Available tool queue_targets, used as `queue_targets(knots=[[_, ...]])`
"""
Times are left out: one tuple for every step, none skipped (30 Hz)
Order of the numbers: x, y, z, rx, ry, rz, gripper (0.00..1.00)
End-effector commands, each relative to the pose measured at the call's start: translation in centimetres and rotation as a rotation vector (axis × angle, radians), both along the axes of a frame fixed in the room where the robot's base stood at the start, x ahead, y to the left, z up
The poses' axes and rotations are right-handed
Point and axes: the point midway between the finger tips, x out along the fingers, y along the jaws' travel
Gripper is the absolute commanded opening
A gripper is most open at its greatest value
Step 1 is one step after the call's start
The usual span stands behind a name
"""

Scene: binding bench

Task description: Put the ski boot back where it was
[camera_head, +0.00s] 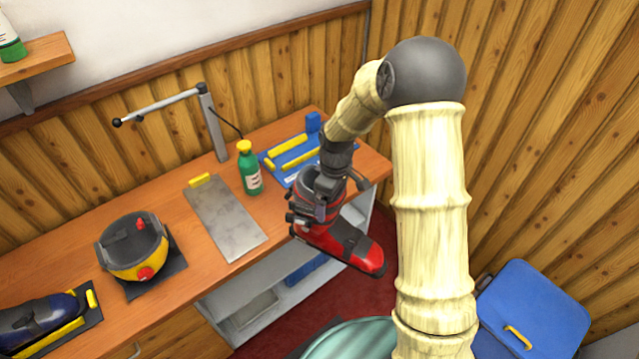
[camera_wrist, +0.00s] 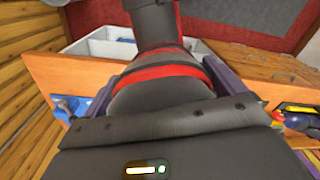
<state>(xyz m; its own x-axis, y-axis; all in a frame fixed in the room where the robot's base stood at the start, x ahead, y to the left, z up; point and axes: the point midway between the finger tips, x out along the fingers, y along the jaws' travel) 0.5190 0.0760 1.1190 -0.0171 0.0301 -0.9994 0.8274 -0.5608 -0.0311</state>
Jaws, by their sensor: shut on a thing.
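The red and black ski boot (camera_head: 335,240) hangs from my gripper (camera_head: 320,193) in front of the bench's front edge, its toe pointing to the lower right. My gripper is shut on the boot's upper part. In the wrist view the boot (camera_wrist: 165,75) fills the middle, with a gripper finger on either side and the bench behind it. A blue board with yellow bars (camera_head: 272,163) lies at the bench's right end, partly hidden by my arm. A second, dark blue boot (camera_head: 38,316) lies at the far left on a dark mat with yellow bars.
On the bench (camera_head: 205,262) are a green bottle (camera_head: 249,172), a grey plate (camera_head: 228,220) with a yellow block, a yellow and black round device (camera_head: 135,250) and a grey post with an arm (camera_head: 213,125). Open shelves (camera_head: 262,310) lie below. A blue bin (camera_head: 530,310) stands at right.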

Motion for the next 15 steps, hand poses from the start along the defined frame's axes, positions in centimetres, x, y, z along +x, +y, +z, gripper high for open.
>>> queue_targets(knots=[[-0.2, -0.6, -0.9, -0.003, 0.002, -0.076, 0.23], [-0.3, -1.0, -1.4, -0.004, 0.003, -0.124, 0.23], [-0.4, -1.5, -2.2, -0.007, 0.004, -0.188, 0.23], [-0.5, -1.9, -2.8, -0.007, 0.004, -0.237, 0.23], [-0.6, -2.2, -3.4, -0.009, 0.004, -0.286, 0.23], [-0.8, -2.7, -4.2, -0.013, 0.004, -0.351, 0.23], [-0.9, -3.1, -4.8, -0.015, 0.005, -0.398, 0.23], [-1.0, -3.5, -5.4, -0.017, 0.005, -0.445, 0.23], [-1.1, -4.0, -6.3, -0.020, 0.004, -0.509, 0.23], [-1.3, -4.4, -6.9, -0.022, 0.004, -0.555, 0.23], [-1.4, -4.7, -7.6, -0.024, 0.003, -0.599, 0.23], [-1.6, -5.2, -8.5, -0.027, 0.003, -0.658, 0.23], [-1.6, -5.6, -9.3, -0.030, 0.002, -0.699, 0.23], [-1.7, -5.9, -10.0, -0.031, 0.001, -0.739, 0.23], [-1.9, -6.2, -11.0, -0.033, 0.001, -0.787, 0.23]])
